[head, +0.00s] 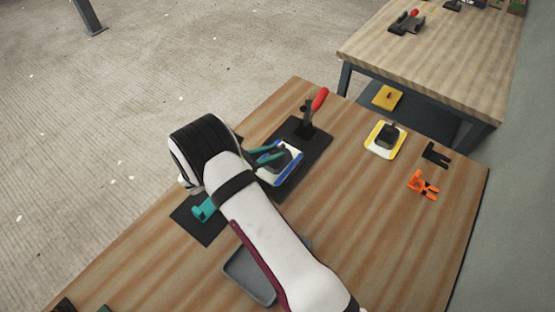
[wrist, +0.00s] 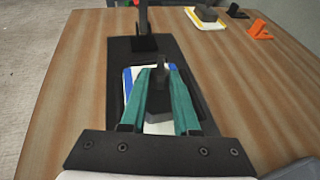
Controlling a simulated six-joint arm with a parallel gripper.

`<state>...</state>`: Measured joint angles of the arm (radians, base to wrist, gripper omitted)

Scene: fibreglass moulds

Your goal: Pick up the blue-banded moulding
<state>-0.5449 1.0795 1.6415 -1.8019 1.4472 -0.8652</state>
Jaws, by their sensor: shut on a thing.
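The blue-banded moulding (head: 291,172) is a white plate with a blue edge band and a dark raised block on top. It sits at the dark mat (head: 312,165) on the table; I cannot tell if it touches the mat. My gripper (head: 276,156) has teal fingers, shut on the moulding's dark block. In the wrist view the gripper (wrist: 161,72) reaches over the moulding (wrist: 128,82), with the block between the fingers. The fingers and palm hide part of the plate.
A red-handled clamp (head: 313,108) stands at the mat's far end. A yellow-banded moulding (head: 385,139), an orange part (head: 422,185) and a black bracket (head: 436,154) lie to the right. A grey tray (head: 247,277) is partly behind my arm. A second table (head: 440,60) stands behind.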

